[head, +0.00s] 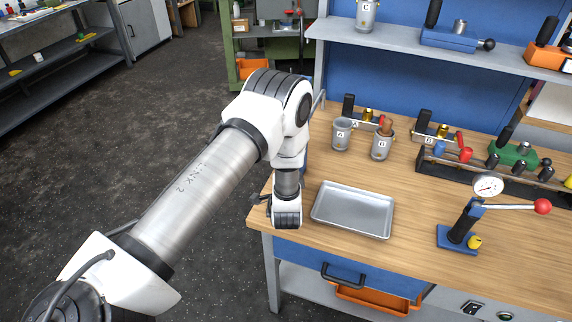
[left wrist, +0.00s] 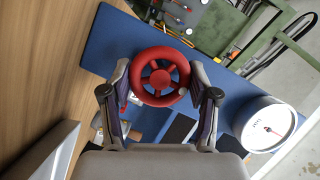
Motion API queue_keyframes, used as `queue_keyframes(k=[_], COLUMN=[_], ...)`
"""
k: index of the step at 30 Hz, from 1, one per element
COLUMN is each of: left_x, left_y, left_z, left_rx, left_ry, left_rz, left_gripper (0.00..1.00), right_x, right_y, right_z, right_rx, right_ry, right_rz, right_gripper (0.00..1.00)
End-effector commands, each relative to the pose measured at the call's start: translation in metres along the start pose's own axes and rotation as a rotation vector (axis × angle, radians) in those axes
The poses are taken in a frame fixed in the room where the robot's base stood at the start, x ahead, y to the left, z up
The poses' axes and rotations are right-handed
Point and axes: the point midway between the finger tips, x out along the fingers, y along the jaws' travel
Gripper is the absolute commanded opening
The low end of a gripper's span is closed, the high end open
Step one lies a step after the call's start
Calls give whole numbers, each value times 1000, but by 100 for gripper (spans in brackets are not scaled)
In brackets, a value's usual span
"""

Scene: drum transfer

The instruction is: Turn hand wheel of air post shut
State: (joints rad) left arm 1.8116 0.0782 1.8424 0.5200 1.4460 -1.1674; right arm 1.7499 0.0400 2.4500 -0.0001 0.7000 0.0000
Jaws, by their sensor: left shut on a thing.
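The red hand wheel (left wrist: 160,54) is a spoked ring in the left wrist view, seen nearly face on. My left gripper (left wrist: 160,78) has one finger on each side of it and is shut on its rim. A small pale knob (left wrist: 183,91) shows at the wheel's lower right. A blue panel (left wrist: 100,43) lies behind the wheel. A round white dial gauge (left wrist: 267,124) with a red needle is to the right. In the head view my arm hides the wheel and most of the gripper. My right gripper is in neither view.
A metal tray (head: 318,212) lies on the wooden bench (head: 420,270) beside my left wrist. A stand with a dial and red-knobbed lever (head: 542,206) is at right. The floor left of the bench is clear.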

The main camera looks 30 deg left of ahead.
Motion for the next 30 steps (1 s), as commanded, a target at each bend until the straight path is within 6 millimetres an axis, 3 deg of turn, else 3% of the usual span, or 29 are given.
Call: queue_keyframes(k=[5,6,7,8,20,23,30], left_x=[0,0,0,0,-6,-23,-85], left_y=[0,0,0,0,0,1,1], left_z=[-1,-1,-1,-1,0,-1,-2], left_rx=[0,0,0,0,-1,2,5], left_ry=[2,2,2,2,1,3,5], left_rz=[-1,-1,-1,-1,1,3,4], left_gripper=[25,71,81,86,86,86,86], right_x=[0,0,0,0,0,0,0], right_y=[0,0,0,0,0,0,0], right_z=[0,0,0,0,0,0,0], right_rx=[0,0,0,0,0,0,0], right_ry=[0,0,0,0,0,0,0], right_rz=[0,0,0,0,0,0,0], right_gripper=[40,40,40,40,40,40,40])
